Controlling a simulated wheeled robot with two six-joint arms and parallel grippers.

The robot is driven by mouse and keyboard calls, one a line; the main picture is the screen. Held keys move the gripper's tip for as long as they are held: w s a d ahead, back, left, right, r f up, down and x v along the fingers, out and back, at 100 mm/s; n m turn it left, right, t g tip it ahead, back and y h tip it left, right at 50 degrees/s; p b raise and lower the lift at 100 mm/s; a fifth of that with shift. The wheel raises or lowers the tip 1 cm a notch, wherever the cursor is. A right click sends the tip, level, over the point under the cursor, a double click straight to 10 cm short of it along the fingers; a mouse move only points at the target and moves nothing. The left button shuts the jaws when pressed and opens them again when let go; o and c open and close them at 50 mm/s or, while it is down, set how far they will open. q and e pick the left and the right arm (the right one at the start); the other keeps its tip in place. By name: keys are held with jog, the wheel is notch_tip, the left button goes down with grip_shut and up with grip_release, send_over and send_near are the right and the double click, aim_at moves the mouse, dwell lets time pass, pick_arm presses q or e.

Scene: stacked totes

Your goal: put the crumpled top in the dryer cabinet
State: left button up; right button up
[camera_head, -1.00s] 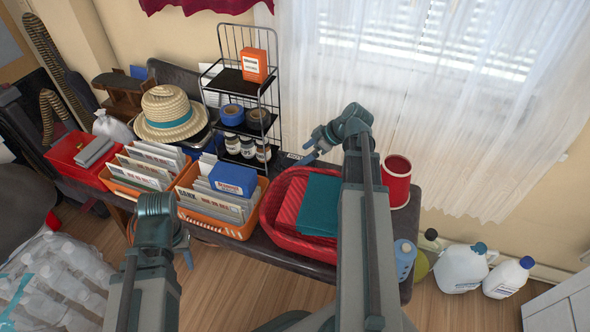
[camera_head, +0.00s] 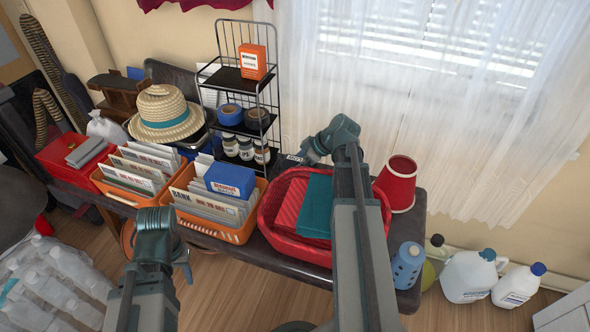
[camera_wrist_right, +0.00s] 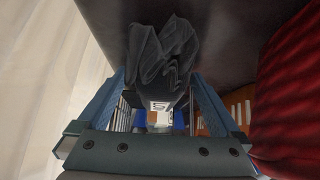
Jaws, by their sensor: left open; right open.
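A crumpled dark grey cloth (camera_wrist_right: 165,60), which looks like the top, shows in the right wrist view against the dark table, straight ahead between the fingers. My right gripper (camera_wrist_right: 155,110) is open around the line to it; I cannot tell whether the fingers touch it. In the head view my right gripper (camera_head: 306,152) is low at the table's back edge, behind the red basket, and the cloth is mostly hidden there. My left gripper (camera_head: 185,268) is open and empty in front of the table, partly hidden by its arm. No dryer cabinet is clearly identifiable.
The red basket (camera_head: 268,222) holds folded red and teal cloths. A wire rack (camera_head: 248,65) stands left of my right gripper, and a red bin (camera_head: 398,185) to its right. Orange file baskets (camera_head: 238,237) line the table's front. A white cabinet edge (camera_head: 570,315) shows at lower right.

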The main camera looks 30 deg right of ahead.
jog(key=c, duration=1.4)
jog(key=shift+r, duration=0.1)
